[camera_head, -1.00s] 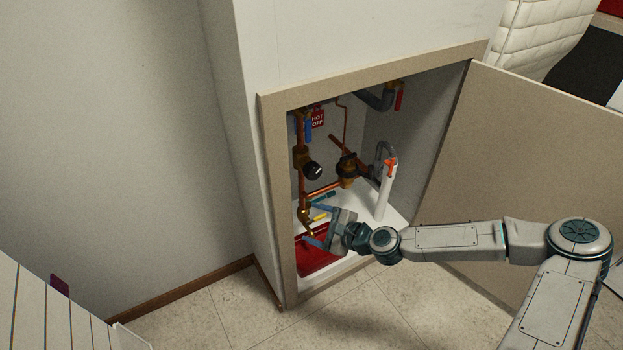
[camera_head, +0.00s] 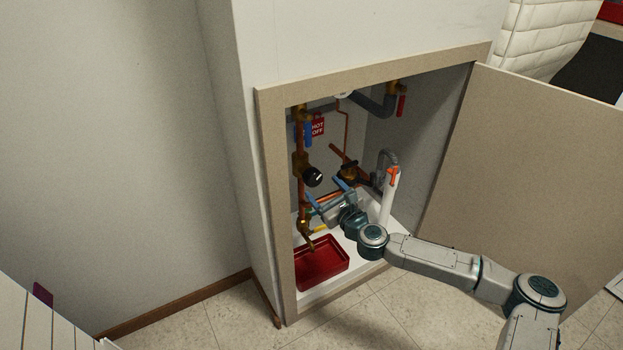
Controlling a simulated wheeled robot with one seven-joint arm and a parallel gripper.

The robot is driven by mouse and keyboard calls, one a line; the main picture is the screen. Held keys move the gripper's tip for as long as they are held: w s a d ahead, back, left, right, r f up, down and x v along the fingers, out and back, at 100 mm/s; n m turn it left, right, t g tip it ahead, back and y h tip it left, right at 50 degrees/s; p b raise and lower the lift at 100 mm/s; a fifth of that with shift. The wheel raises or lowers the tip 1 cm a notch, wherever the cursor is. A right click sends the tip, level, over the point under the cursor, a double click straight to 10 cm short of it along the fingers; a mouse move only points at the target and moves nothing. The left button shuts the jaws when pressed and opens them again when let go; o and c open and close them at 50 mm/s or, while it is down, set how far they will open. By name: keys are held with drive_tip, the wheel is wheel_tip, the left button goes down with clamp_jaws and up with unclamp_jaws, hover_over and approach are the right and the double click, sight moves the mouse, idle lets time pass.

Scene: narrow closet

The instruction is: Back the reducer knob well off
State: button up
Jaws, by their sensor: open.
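A black round part with a small white mark, which looks like the reducer knob (camera_head: 313,177), sits on the brass and copper pipe run at the left inside the closet. My gripper (camera_head: 325,191) is inside the closet, just below and right of the knob in the picture. Its two blue fingers are spread apart with nothing seen between them. One fingertip shows below the knob and the other to its right. I cannot tell how far in depth the fingers are from the knob, but they do not appear to hold it.
A red tray (camera_head: 322,268) lies on the closet floor. The open door (camera_head: 530,180) is at the right.

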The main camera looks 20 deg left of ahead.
sight(315, 181)
drive_tip(key=b+x, duration=0.1)
drive_tip(key=x, duration=0.6)
drive_tip(key=shift+w+a, duration=0.15)
drive_tip(key=shift+a, duration=0.05)
drive_tip(key=c, duration=1)
